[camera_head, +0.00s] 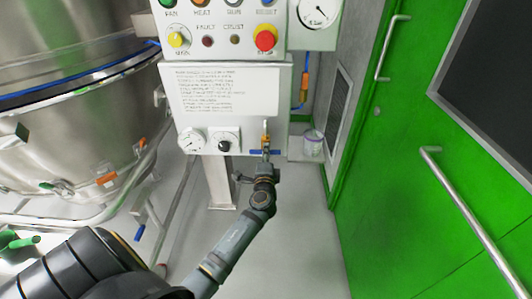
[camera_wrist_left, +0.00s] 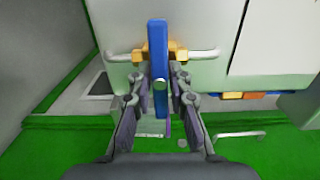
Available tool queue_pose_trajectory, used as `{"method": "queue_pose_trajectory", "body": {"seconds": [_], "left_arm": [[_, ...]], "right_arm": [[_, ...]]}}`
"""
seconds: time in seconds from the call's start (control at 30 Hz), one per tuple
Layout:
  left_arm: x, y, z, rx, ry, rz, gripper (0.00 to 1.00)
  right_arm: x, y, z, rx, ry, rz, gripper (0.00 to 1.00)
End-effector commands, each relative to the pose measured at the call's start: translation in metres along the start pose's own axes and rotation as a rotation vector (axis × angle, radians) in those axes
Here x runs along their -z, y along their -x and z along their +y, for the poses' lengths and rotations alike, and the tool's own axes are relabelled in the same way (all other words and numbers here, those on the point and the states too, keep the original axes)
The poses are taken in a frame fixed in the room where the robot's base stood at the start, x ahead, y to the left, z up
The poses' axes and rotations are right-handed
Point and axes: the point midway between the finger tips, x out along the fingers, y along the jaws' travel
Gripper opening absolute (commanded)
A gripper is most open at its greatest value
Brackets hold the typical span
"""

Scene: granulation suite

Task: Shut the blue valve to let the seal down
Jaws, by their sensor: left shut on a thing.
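The blue valve has a blue lever (camera_head: 254,151) at the lower edge of the white control panel, on a small yellow-brass body (camera_head: 266,138). In the head view the lever lies crosswise below this body. In the left wrist view the blue lever (camera_wrist_left: 158,40) runs up and down the picture, in front of the brass body (camera_wrist_left: 178,53). My left gripper (camera_wrist_left: 158,80) is shut on the lever, one finger on each side. In the head view my left gripper (camera_head: 262,168) is right below the valve and hides part of it. My right gripper is not in view.
The control panel (camera_head: 222,93) carries gauges, knobs and a red button. A steel vessel (camera_head: 90,110) with pipes and other valves stands at the left. A green door (camera_head: 400,170) with steel handles is at the right. Grey floor below the panel is clear.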

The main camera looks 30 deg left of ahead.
Motion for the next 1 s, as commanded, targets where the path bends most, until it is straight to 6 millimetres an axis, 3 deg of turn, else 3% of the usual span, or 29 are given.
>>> {"method": "queue_pose_trajectory", "body": {"seconds": [0.13, 0.17, 0.3, 0.67, 1.0], "left_arm": [[0.0, 0.0, 0.001, -0.002, 0.002, 0.001, 0.0], [0.0, 0.0, 0.001, -0.002, 0.002, 0.001, 0.22], [0.0, 0.0, 0.001, -0.001, 0.002, 0.001, 0.4], [0.0, 0.007, 0.001, -0.001, 0.003, 0.001, 0.4], [0.0, 0.084, 0.003, -0.007, 0.005, -0.001, 0.4]], "right_arm": [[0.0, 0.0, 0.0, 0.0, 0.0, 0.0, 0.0], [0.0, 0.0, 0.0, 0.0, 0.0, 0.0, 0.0], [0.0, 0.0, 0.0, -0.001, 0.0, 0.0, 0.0], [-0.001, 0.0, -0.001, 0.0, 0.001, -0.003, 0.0], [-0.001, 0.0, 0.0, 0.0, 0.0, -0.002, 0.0]]}}
